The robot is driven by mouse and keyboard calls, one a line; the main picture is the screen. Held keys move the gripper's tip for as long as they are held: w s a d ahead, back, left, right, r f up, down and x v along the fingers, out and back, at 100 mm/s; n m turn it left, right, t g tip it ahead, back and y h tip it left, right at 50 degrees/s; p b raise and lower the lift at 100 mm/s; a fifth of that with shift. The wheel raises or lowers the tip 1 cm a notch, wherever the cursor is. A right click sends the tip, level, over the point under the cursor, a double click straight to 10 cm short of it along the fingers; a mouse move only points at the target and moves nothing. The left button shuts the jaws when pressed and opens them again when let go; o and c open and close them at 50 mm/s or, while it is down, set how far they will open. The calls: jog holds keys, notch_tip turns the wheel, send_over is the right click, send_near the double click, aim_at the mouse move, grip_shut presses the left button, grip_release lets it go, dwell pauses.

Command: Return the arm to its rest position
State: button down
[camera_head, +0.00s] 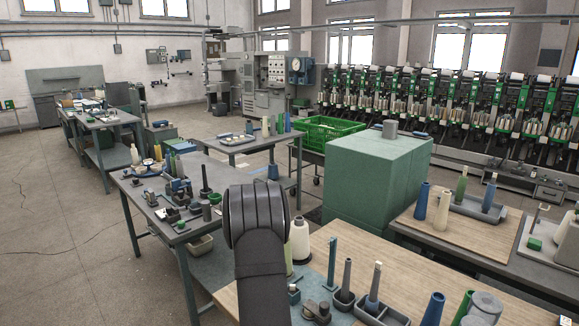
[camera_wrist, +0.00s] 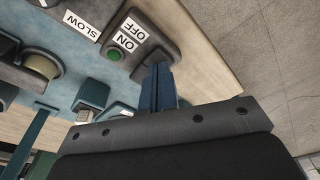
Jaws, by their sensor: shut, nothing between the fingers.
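My arm (camera_head: 262,280) rises from the bottom middle of the head view, with a thick dark rounded joint at its top. My gripper is not visible in that view. In the wrist view my gripper (camera_wrist: 157,84) shows two blue fingers, closed together and empty. The fingertips appear close to a dark control box (camera_wrist: 150,45) with a green button and ON and OFF labels. I cannot tell whether they touch it.
A wooden-topped bench (camera_head: 318,262) with cones and small fittings lies to the right of my arm. A grey workbench (camera_head: 140,190) stands to the left, and a green cabinet (camera_head: 375,180) behind to the right. A SLOW label (camera_wrist: 82,24) is left of the box. Open floor (camera_head: 60,240) lies far left.

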dwell(0.4)
notch_tip(320, 180, up, 6)
jog(key=shift+r, duration=0.2)
jog(key=shift+f, duration=0.2)
notch_tip(320, 180, down, 5)
jog(key=shift+f, duration=0.15)
jog(key=shift+w+f, duration=0.1)
jog(key=shift+f, duration=0.05)
jog(key=shift+t, duration=0.7)
jog(key=v, duration=0.5)
jog(key=shift+w, duration=0.2)
jog(key=shift+s+d+f+t, duration=0.1)
jog(key=shift+s+f+t, duration=0.25)
jog(key=shift+f, duration=0.3)
jog(key=shift+s+d+f+t, duration=0.1)
jog(key=shift+s+f+t, duration=0.15)
jog(key=shift+f+t, duration=0.3)
